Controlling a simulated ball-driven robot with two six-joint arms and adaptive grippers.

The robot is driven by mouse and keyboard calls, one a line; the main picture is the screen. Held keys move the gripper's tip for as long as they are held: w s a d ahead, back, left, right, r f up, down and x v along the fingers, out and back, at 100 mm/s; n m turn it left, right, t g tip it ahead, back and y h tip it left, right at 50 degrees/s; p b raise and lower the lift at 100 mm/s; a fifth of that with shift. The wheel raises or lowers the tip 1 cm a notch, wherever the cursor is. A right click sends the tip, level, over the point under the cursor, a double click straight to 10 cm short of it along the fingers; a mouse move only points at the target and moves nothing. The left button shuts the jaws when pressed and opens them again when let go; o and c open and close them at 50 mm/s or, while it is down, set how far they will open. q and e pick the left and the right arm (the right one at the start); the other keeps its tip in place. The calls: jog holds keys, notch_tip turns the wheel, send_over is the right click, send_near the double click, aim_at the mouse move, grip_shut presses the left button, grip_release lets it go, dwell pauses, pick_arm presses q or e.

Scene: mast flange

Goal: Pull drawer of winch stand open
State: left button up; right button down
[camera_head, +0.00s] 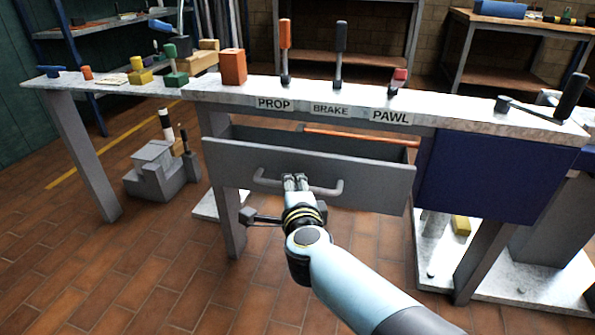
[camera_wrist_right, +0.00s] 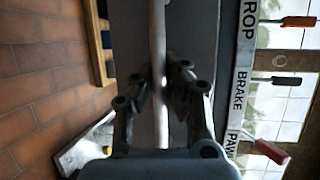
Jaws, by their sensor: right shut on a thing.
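The winch stand's grey drawer (camera_head: 226,162) stands pulled out below the marble-look top, and its inside shows behind the front panel. A copper-coloured rod (camera_head: 362,136) shows inside the drawer at the back. The drawer's light bar handle (camera_head: 330,190) runs across the front. My right gripper (camera_head: 294,181) is shut on the handle near its middle. In the right wrist view the handle (camera_wrist_right: 158,50) passes upright between the two fingers of the right gripper (camera_wrist_right: 163,88). My left gripper is not in view.
Levers stand on the top (camera_head: 440,108) above labels PROP, BRAKE and PAWL. A dark blue panel (camera_head: 480,178) is right of the drawer. A grey stepped block (camera_head: 155,175) stands on the floor at left. Brick floor in front is clear.

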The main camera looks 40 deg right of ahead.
jog(key=shift+s+a+f, duration=0.15)
jog(key=shift+s+a, duration=0.2)
jog(key=c, duration=1.3)
grip_release()
jog(key=shift+c, duration=0.2)
